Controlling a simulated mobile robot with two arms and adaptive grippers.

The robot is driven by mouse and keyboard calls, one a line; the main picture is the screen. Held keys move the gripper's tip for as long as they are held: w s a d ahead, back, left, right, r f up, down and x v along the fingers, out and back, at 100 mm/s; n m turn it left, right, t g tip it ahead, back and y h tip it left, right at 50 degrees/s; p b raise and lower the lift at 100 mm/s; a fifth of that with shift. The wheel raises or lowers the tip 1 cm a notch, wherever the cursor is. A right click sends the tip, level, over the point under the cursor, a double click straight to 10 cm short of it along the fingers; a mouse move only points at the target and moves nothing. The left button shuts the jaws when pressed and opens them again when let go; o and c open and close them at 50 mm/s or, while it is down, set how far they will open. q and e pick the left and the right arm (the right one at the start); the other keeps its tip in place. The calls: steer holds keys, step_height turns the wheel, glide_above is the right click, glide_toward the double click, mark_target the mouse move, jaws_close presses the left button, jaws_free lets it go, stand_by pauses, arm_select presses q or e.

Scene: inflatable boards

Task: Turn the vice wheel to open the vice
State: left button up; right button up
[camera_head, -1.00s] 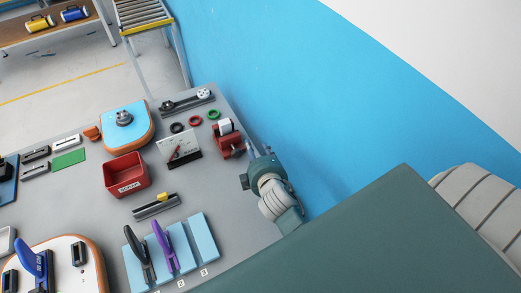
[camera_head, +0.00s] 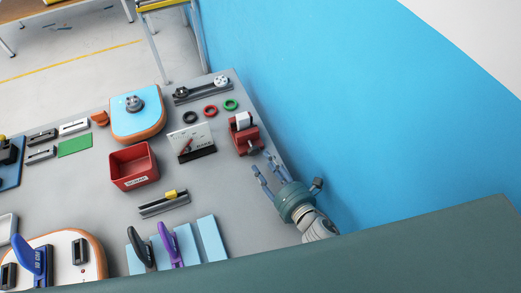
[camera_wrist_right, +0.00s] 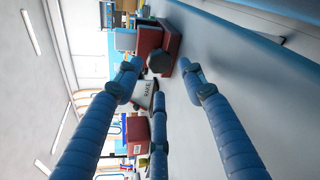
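The red vice (camera_head: 244,138) stands near the right edge of the grey table in the head view, with a pale block (camera_head: 242,121) at its top. Its dark wheel (camera_head: 254,151) is on the side facing my right gripper. My right gripper (camera_head: 266,170) is open and empty, its blue fingers spread and pointing at the vice, just short of the wheel. In the right wrist view the red vice (camera_wrist_right: 148,40) and its dark round wheel (camera_wrist_right: 160,62) lie beyond the fingertips, between the spread fingers. My left gripper is not in view.
A sign plate (camera_head: 190,138) stands left of the vice, with a red bin (camera_head: 133,166) further left. Several rings (camera_head: 210,111) lie behind the sign. The blue wall (camera_head: 330,120) is close on the right. The table front of the sign is partly clear.

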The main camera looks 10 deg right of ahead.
mark_target(256, 152)
steer(key=b+x, duration=0.1)
steer(key=x, duration=0.5)
steer(key=shift+w+a, duration=0.1)
steer(key=shift+r, duration=0.15)
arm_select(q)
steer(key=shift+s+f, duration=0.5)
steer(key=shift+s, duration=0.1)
arm_select(e)
steer(key=c, duration=0.9)
